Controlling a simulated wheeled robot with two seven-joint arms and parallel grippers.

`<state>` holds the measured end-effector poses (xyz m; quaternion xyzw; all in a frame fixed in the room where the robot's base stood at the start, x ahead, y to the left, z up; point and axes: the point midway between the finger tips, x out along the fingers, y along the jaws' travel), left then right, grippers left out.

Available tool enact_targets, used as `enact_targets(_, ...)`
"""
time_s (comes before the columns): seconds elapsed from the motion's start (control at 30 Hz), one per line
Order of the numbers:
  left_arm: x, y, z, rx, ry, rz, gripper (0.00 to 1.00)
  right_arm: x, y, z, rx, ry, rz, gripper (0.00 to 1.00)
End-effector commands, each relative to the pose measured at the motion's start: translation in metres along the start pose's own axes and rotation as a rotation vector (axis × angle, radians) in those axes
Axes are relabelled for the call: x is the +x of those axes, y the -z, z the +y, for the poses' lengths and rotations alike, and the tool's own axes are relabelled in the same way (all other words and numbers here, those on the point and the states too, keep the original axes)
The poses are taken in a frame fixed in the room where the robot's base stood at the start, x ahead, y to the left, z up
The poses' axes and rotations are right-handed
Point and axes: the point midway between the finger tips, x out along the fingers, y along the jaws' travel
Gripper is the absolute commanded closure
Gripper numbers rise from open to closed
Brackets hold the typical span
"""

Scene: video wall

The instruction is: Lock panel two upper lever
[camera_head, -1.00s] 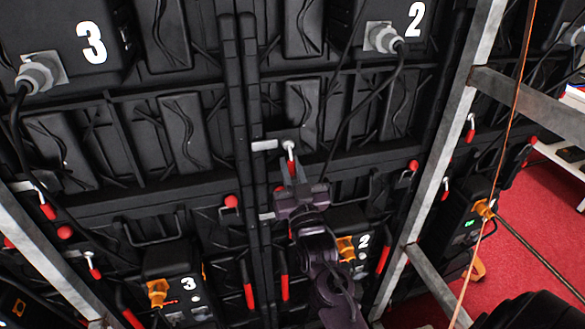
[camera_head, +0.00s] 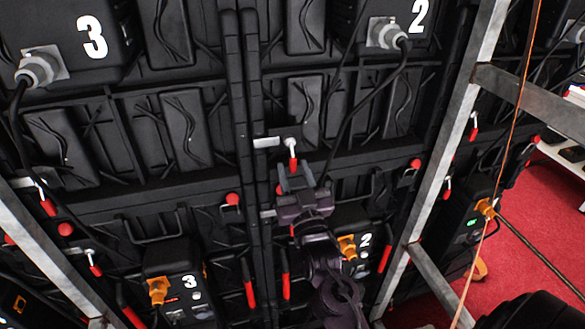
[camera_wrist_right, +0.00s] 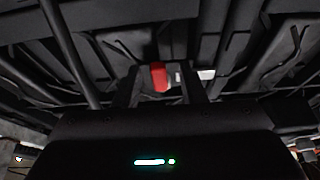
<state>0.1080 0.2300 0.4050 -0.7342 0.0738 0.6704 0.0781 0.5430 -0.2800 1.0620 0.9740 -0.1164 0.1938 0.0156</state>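Panel two's upper lever (camera_head: 293,162) has a grey pivot and a red handle. It hangs nearly straight down beside a pale latch plate (camera_head: 266,142) at the seam between panels three and two. My right gripper (camera_head: 295,178) is just below the handle, pointing up at it, with its two fingers apart. In the right wrist view the red handle (camera_wrist_right: 159,77) shows between and beyond the spread fingers (camera_wrist_right: 160,90). Whether a finger touches it I cannot tell. A lower latch plate (camera_head: 267,213) is partly hidden by my right gripper. My left gripper is not in view.
Metal frame posts (camera_head: 455,130) stand right of panel two. A black cable (camera_head: 375,95) hangs left of them. Long red handles (camera_head: 285,283) and a power box marked 2 (camera_head: 362,252) lie below, close to my right arm. Red carpet (camera_head: 530,225) is at the right.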

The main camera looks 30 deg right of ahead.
Motion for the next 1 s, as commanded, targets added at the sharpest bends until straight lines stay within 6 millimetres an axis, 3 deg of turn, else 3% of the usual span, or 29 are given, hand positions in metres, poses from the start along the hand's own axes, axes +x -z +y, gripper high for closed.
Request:
enact_targets(0.2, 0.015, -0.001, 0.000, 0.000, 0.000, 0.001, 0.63, -0.040, -0.004, 0.000, 0.000, 0.000, -0.004, 0.63)
enact_targets(0.37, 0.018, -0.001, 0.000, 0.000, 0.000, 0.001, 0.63, -0.056, -0.003, 0.000, 0.001, -0.001, -0.003, 0.63)
enact_targets(1.0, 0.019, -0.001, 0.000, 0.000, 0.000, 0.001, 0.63, -0.061, -0.003, -0.001, 0.001, 0.002, -0.006, 0.63)
